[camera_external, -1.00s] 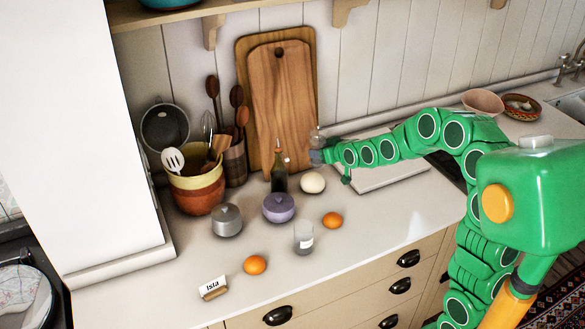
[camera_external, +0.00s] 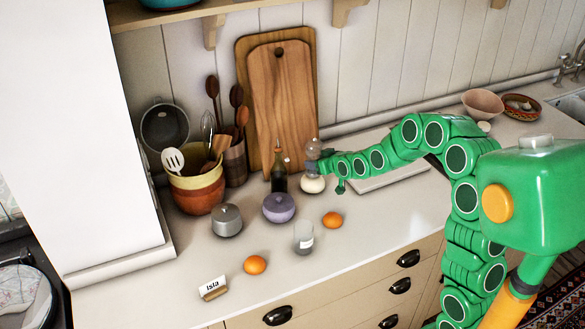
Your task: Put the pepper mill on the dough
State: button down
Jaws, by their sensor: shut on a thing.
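The pepper mill (camera_external: 313,149) is greyish and upright at the end of my arm. My gripper (camera_external: 315,168) is shut on it. The dough (camera_external: 312,185) is a pale round ball on the counter, directly below the mill in the picture. The mill's lower part and the gripper overlap the top of the dough. I cannot tell whether the mill touches the dough or hangs just above it.
A dark bottle (camera_external: 279,172) stands close left of the dough. Cutting boards (camera_external: 275,105) lean behind. The front right counter (camera_external: 400,215) is clear.

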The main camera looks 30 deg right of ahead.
jog(key=shift+c, duration=2.1)
grip_release()
jog(key=shift+f, duration=0.1)
jog(key=v, duration=1.2)
jog(key=s+d+m+g+h, duration=0.1)
jog(key=s+g, duration=1.2)
jog(key=s, duration=3.1)
jog(key=shift+m+g+h, duration=0.4)
jog(key=shift+m+h, duration=0.1)
jog(key=shift+h, duration=0.1)
jog(key=shift+s+f, duration=0.1)
jog(key=shift+s, duration=0.05)
